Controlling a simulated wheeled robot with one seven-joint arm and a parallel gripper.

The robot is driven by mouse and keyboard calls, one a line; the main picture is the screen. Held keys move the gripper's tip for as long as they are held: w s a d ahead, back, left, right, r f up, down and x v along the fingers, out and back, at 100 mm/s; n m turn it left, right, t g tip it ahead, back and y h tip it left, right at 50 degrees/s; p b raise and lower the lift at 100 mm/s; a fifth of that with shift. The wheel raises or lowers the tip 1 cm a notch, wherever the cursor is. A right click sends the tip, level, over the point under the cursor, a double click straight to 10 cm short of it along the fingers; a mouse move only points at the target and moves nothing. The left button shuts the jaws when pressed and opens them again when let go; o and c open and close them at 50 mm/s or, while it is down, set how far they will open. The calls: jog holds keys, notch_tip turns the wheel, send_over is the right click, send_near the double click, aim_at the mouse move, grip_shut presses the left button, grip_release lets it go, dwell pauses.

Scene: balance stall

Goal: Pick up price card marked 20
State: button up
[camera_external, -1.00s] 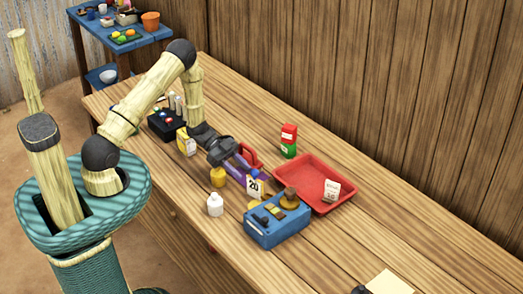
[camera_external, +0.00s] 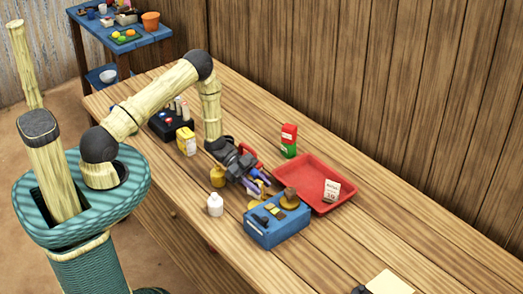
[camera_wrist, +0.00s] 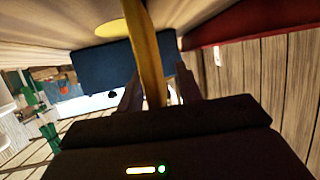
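No face marked 20 shows in either view now. In the outside view my gripper (camera_external: 260,188) points down and right, just behind the blue box (camera_external: 277,228), with its purple fingers apart. A small yellow piece shows between the fingers. In the wrist view a yellow upright strip (camera_wrist: 151,60) runs between the fingertips (camera_wrist: 158,92), with a gap at least on the right. I cannot tell whether this strip is the price card seen edge-on or another thing.
A white bottle (camera_external: 215,205) and a yellow pot (camera_external: 218,177) stand close on the left. A red and green container (camera_external: 289,141) stands behind.

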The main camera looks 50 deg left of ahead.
jog(key=shift+d, duration=0.15)
dwell(0.3)
grip_shut()
